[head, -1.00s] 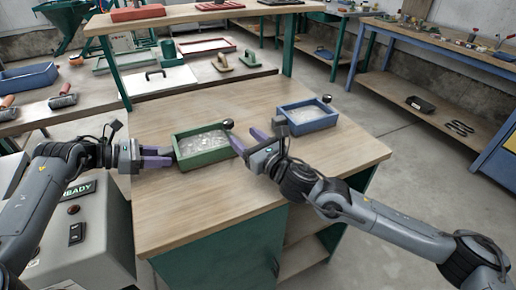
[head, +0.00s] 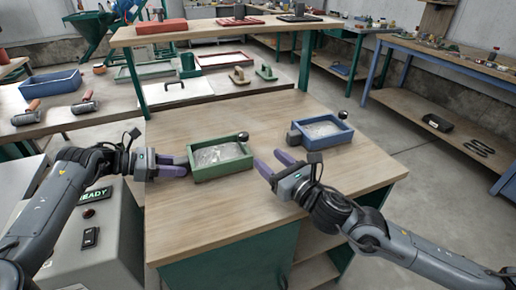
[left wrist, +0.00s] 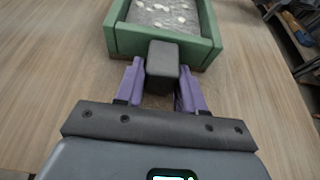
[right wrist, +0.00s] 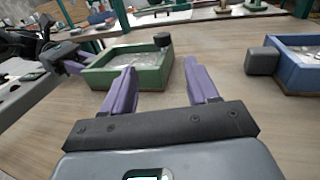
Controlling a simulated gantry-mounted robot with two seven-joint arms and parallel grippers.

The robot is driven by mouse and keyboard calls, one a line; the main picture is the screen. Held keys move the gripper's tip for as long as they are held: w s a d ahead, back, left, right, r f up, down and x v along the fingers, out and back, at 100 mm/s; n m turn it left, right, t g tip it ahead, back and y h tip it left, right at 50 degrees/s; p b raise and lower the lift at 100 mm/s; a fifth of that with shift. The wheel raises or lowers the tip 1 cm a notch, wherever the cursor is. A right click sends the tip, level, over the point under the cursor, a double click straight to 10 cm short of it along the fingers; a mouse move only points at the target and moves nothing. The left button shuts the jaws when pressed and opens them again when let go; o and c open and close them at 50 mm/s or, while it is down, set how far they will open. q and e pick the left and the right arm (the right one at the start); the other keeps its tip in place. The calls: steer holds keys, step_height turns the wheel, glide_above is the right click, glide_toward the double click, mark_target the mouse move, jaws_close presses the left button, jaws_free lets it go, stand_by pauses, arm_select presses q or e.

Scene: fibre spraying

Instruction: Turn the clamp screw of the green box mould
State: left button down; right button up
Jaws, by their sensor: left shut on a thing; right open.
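The green box mould (head: 222,173) stands on the wooden table, filled with a pale speckled material. A dark round knob (head: 243,136) sits at its far right corner; the right wrist view shows it too (right wrist: 163,40). My left gripper (head: 178,167) is at the mould's left end. In the left wrist view its purple fingers are shut on a dark grey block (left wrist: 162,62) against the mould's end wall (left wrist: 125,42). My right gripper (head: 268,164) is open and empty, to the right of the mould and apart from it. Its fingers point toward the mould and knob.
A blue box mould (head: 330,141) stands to the right, with a grey block on its left end and a dark knob at its far corner. The table's front (head: 215,225) is clear. A raised shelf (head: 225,30) and side bench (head: 110,113) lie behind.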

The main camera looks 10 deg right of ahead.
mark_target(243, 134)
steer(key=w+d+n+g+y, duration=0.1)
steer(key=w+n+g+y, duration=0.1)
steer(key=w+n+y, duration=0.1)
steer(key=w+d+n+g+y, duration=0.1)
steer(key=w+y, duration=0.1)
steer(key=shift+w+d+r+n+g, duration=0.1)
steer(key=shift+d+r+n+g, duration=0.05)
steer(key=shift+d+n+g, duration=0.15)
steer(key=shift+w+d+n+g+y, duration=0.2)
steer(key=shift+d+n+g+y, duration=0.2)
steer(key=shift+d+g+y, duration=0.3)
steer(key=shift+w+a, duration=0.15)
steer(key=x, duration=1.1)
steer(key=shift+a+r, duration=0.1)
steer(key=shift+a, duration=0.15)
steer(key=shift+c, duration=0.2)
steer(key=c, duration=0.9)
steer(key=shift+m+t+h, duration=1.5)
steer(key=shift+t+h, duration=0.1)
